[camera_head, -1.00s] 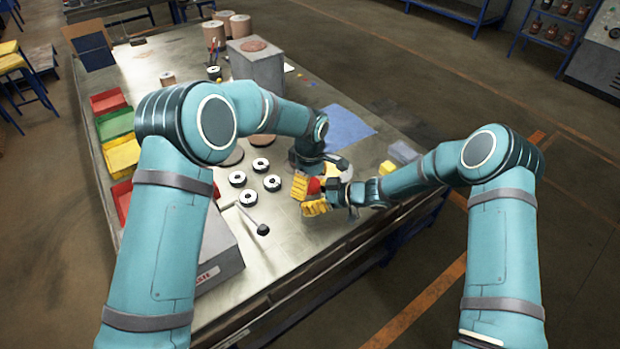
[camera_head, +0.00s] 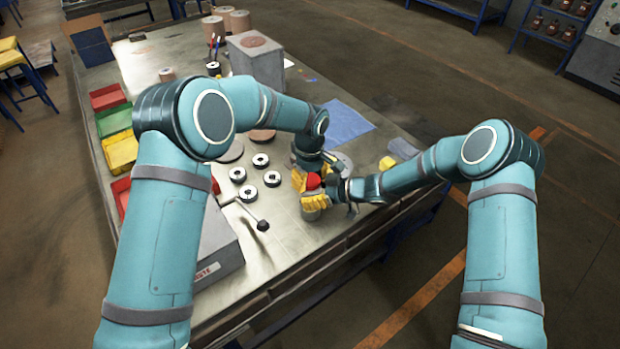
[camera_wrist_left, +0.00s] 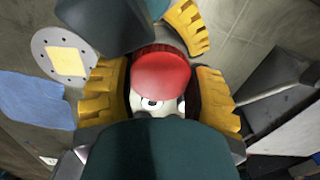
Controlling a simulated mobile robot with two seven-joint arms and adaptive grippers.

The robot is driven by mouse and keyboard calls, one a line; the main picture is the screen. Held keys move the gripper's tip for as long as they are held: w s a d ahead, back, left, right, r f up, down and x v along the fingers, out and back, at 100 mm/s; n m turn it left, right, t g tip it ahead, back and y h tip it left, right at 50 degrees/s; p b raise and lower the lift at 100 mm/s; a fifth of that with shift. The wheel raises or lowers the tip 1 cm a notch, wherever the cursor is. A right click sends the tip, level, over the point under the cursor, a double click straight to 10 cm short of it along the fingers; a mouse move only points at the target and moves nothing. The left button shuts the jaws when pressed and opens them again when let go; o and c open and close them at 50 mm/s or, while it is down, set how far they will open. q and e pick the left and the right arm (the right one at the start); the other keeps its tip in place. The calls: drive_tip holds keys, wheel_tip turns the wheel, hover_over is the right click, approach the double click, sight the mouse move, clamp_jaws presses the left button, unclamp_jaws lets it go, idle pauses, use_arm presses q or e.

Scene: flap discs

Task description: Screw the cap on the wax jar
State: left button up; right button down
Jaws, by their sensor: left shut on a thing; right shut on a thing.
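The red cap (camera_head: 313,182) sits between the yellow fingers of my left gripper (camera_head: 305,178), which is shut on it. In the left wrist view the cap (camera_wrist_left: 162,75) lies between the two yellow fingers. The wax jar (camera_head: 311,214) is a greyish cylinder just below the cap, mostly hidden by the yellow fingers of my right gripper (camera_head: 316,201), which is shut on it. The cap is over or at the jar's top; whether they touch or the threads engage I cannot tell. A right-gripper finger also shows in the wrist view (camera_wrist_left: 188,26).
Several black-and-white discs (camera_head: 238,174) lie left of the grippers. A blue cloth (camera_head: 346,122) lies behind, and a yellow block (camera_head: 387,163) at the right edge. A dark-knobbed lever (camera_head: 262,225) sticks out from a grey box (camera_head: 219,262). Coloured bins (camera_head: 121,153) line the left edge.

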use_arm(q)
drive_tip(key=o, duration=1.2)
drive_tip(key=shift+o, duration=0.2)
drive_tip(key=shift+r, duration=2.3)
drive_tip(key=shift+o, duration=0.2)
drive_tip(key=shift+r+n, duration=1.7)
drive_tip(key=shift+r, duration=0.05)
